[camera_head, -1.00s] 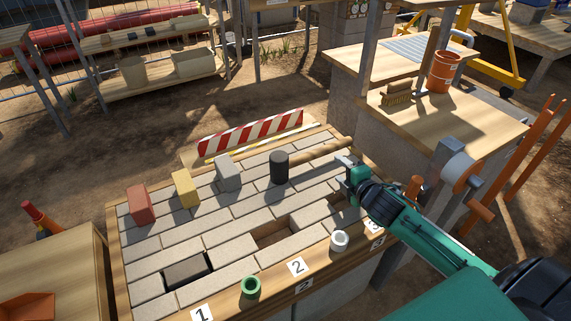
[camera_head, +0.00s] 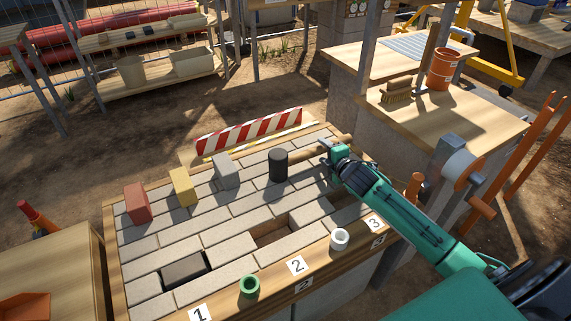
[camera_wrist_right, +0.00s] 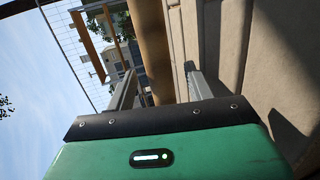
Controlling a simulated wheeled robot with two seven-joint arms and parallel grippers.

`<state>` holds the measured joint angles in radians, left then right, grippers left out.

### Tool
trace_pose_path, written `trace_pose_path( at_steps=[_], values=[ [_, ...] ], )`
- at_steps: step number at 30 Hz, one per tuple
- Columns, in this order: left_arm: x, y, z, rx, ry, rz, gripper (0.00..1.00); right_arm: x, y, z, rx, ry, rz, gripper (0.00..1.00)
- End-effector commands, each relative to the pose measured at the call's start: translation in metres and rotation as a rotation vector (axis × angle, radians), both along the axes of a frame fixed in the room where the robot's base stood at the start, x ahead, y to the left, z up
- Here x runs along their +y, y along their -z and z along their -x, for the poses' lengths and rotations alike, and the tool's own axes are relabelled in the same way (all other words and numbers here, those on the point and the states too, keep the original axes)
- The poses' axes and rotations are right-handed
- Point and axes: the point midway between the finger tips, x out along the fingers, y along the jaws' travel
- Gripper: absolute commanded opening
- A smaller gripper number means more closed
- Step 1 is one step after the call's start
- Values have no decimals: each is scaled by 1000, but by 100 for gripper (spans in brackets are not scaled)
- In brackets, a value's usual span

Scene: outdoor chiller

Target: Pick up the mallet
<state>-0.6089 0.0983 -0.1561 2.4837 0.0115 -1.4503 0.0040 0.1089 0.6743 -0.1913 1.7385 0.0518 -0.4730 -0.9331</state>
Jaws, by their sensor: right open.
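The mallet lies on the paved table, with its black head (camera_head: 278,166) at the left and its wooden handle (camera_head: 304,154) running to the right and back. My right gripper (camera_head: 327,148) is at the handle, right of the head. In the right wrist view the handle (camera_wrist_right: 152,45) runs between the two spread fingers of the right gripper (camera_wrist_right: 160,88). A gap shows between the left finger and the handle; contact at the right finger cannot be told. My left gripper is not in view.
Red (camera_head: 138,203), yellow (camera_head: 183,187) and grey (camera_head: 226,171) blocks stand left of the mallet. A striped barrier (camera_head: 250,131) stands behind. An orange bucket (camera_head: 443,69) stands on the right bench.

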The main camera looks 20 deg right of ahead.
Motion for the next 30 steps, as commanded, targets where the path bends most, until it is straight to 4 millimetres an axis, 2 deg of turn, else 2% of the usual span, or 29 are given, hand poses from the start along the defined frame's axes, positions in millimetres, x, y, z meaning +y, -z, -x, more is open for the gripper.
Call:
trace_pose_path(
  at_steps=[10, 18, 30],
  values=[
    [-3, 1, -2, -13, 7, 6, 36, 0, 1, -5, 0, 0, 1, 52],
    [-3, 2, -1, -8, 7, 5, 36, 0, 1, -5, 0, 0, 1, 0],
    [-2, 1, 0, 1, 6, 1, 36, 0, -6, -6, -5, -1, -1, 0]
  ],
)
